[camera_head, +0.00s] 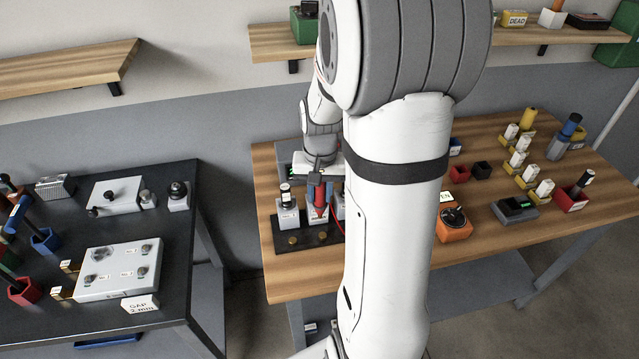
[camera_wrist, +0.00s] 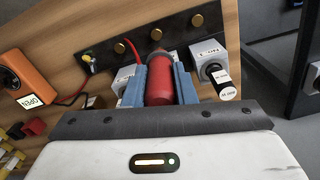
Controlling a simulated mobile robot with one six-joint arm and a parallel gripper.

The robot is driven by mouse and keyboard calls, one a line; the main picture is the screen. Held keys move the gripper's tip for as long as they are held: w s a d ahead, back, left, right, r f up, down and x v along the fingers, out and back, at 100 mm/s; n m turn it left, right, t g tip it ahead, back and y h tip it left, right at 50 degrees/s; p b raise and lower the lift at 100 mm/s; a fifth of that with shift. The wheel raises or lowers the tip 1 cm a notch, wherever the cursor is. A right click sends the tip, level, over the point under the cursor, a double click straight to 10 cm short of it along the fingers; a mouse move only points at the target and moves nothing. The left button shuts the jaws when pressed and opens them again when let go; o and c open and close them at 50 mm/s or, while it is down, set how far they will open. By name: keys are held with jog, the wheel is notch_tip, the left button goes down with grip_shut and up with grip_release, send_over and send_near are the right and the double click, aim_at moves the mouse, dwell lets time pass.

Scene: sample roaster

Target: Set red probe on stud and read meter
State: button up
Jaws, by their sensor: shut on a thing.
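My gripper (camera_head: 319,181) is shut on the red probe (camera_head: 321,198), which points down over the black stud strip (camera_head: 281,243). In the wrist view the red probe (camera_wrist: 159,82) sits between my two blue-grey fingers (camera_wrist: 158,84). Its tip end is close to a brass stud (camera_wrist: 156,34) on the strip; I cannot tell whether they touch. Two more brass studs (camera_wrist: 119,47) (camera_wrist: 196,20) show on either side.
Grey labelled blocks (camera_head: 288,213) stand behind the strip, close to my fingers. An orange box with a black knob (camera_head: 453,222) is to the right; it bears an OPEN label in the wrist view (camera_wrist: 35,100). A red lead (camera_wrist: 68,97) runs to the strip. My arm hides mid-table.

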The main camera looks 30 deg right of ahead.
aim_at(323, 212)
jog(key=shift+s, duration=0.15)
jog(key=shift+d, duration=0.2)
jog(key=shift+f, duration=0.1)
jog(key=shift+s+f+b, duration=0.15)
jog(key=shift+f+b, duration=0.05)
jog(key=shift+b, duration=0.15)
jog(key=shift+f+b, duration=2.1)
jog(key=shift+f, duration=0.5)
jog(key=shift+f, duration=0.1)
jog(key=shift+f+b, duration=0.55)
jog(key=shift+b, duration=0.05)
jog(key=shift+r, duration=0.15)
